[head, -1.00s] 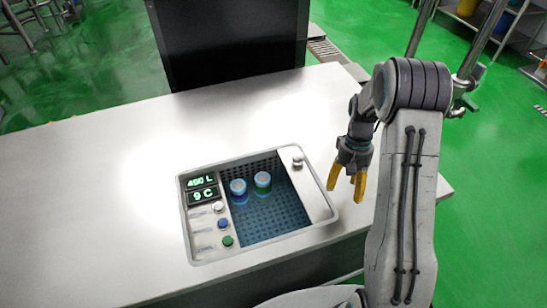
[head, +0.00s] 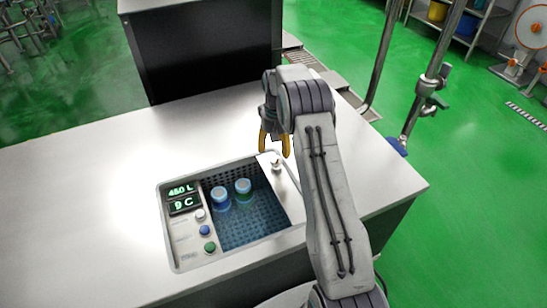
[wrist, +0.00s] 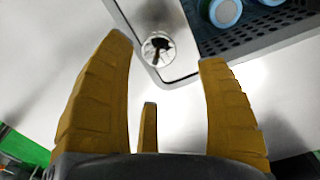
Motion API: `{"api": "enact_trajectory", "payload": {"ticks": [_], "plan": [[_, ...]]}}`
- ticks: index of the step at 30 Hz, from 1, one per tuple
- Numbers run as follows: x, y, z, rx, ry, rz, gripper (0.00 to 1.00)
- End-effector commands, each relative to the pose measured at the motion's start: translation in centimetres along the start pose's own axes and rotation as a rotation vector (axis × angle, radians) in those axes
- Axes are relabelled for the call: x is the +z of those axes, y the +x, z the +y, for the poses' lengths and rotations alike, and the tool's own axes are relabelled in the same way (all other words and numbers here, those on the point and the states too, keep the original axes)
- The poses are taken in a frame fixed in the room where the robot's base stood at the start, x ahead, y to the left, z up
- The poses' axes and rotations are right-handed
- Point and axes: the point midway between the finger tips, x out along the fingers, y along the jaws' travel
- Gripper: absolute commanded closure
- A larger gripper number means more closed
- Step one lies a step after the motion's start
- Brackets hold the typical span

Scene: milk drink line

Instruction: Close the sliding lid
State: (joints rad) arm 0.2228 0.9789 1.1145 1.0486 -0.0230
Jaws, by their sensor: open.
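The sliding lid (head: 283,196) is a pale metal panel along the right side of a sunken cooling tank (head: 245,222). It is slid open, so most of the tank shows. A small metal knob (head: 276,166) stands on the lid near its far end; it also shows in the wrist view (wrist: 158,48). My gripper (head: 273,152) is open and empty, its yellow fingers pointing down just beyond the knob. In the wrist view, my gripper's fingers (wrist: 170,50) spread to either side of the knob's direction, and I cannot tell whether any touches it.
The white counter (head: 90,200) is clear to the left. A black cabinet (head: 205,60) stands behind.

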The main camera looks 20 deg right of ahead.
Motion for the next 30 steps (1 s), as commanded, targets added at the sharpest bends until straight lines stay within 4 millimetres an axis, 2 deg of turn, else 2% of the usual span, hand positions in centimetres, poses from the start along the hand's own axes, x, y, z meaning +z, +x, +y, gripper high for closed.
{"api": "enact_trajectory", "payload": {"ticks": [6, 12, 26, 30], "plan": [[0.1, 2.9, 0.0, 0.000, 0.000, -0.002, 0.33], [0.0, 4.5, 0.0, 0.000, 0.000, -0.001, 0.33], [0.0, 5.2, 0.0, 0.000, 0.000, 0.000, 0.31], [0.0, 5.2, 0.0, 0.000, 0.000, 0.000, 0.44]]}}
